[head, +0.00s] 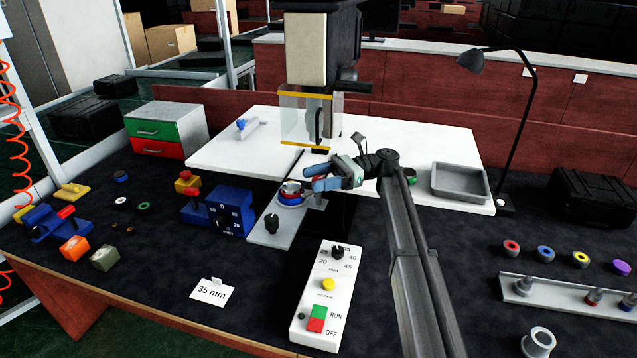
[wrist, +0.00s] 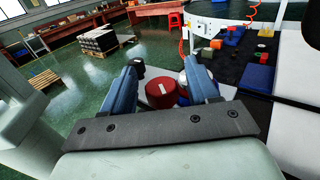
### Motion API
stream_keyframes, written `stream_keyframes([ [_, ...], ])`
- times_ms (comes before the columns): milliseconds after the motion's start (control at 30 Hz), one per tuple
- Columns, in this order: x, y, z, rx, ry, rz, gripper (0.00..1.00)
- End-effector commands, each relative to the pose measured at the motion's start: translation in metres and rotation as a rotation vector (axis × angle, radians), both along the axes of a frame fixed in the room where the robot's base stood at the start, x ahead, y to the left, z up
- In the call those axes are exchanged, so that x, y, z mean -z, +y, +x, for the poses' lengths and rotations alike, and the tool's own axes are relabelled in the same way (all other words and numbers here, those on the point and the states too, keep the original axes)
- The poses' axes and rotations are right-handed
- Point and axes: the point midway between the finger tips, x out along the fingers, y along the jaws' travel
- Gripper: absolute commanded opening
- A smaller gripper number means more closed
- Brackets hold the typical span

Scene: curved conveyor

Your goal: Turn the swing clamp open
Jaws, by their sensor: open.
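My gripper (head: 309,177) has two blue fingers, spread apart, and reaches in from the right beneath the drill press head. In the wrist view, a dark red round cap (wrist: 163,95) with a pale stripe shows between the open fingers, with a gap at its left. A red, blue and pale round assembly (head: 290,191) sits beside the fingertips on the grey plate (head: 263,238). A black knob (head: 272,222) stands on the plate nearer the front. I cannot tell which of these parts is the swing clamp; the fingers partly cover the assembly.
The press head (head: 307,48) with its yellow-edged clear guard (head: 295,118) hangs just above my gripper. A white control box (head: 326,298) stands in front. A blue box (head: 231,210) and a red-topped stop button (head: 187,180) stand left. A grey tray (head: 460,182) lies right.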

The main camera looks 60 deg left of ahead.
Motion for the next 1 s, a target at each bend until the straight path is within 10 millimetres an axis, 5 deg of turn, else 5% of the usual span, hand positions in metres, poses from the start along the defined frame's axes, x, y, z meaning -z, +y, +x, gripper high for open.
stream_keyframes([
  [500,-0.077,0.0,0.0,0.0,0.0,0.0,0.59],
  [1000,-0.086,0.0,0.0,0.0,0.001,0.0,0.6],
])
